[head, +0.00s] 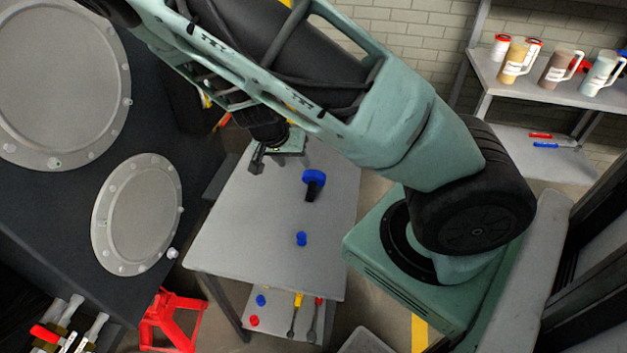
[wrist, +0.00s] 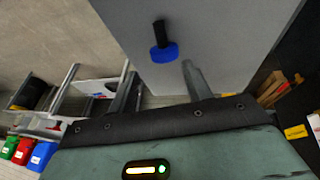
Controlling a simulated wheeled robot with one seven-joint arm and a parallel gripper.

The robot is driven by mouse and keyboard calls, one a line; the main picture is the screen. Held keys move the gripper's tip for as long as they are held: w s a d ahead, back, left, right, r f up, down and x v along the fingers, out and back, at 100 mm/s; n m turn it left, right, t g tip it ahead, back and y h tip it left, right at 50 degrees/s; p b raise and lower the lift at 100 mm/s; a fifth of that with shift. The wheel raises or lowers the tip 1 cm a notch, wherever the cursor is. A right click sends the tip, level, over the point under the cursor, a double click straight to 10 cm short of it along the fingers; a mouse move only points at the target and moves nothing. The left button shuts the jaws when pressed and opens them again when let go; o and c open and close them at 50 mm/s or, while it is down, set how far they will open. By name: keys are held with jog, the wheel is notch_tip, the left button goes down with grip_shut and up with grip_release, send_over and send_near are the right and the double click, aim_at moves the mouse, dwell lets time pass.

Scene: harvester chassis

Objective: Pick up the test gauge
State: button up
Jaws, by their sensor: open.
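What I take to be the test gauge (head: 314,179), a blue round head with a black stem, lies on the grey table (head: 235,240). It also shows in the wrist view (wrist: 163,52), beyond the fingertips. My gripper (head: 257,158) is over the far left part of the table, left of the gauge and apart from it. In the wrist view my gripper (wrist: 158,68) has its two fingers spread with nothing between them. A smaller blue piece (head: 301,238) stands on the table nearer the front.
The rest of the tabletop is mostly clear. A lower shelf (head: 280,325) holds blue and red caps and tools. A dark chassis with round grey covers (head: 137,214) stands at left, with a red stand (head: 172,320) below. Jugs (head: 558,68) sit on a shelf at right.

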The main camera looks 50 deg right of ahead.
jog(key=b, duration=0.2)
send_over(311, 187)
jog(key=a, duration=0.2)
notch_tip(311, 187, down, 10)
jog(key=shift+s+a+f, duration=0.1)
jog(key=shift+s+a, duration=0.05)
jog(key=shift+a+p+x, duration=0.1)
jog(key=shift+p+x, duration=0.15)
jog(key=shift+x, duration=1.2)
jog(key=shift+a+p+x, duration=0.15)
jog(key=shift+p+x, duration=0.1)
jog(key=shift+x, duration=1.25)
jog(key=shift+f, duration=0.1)
grip_shut()
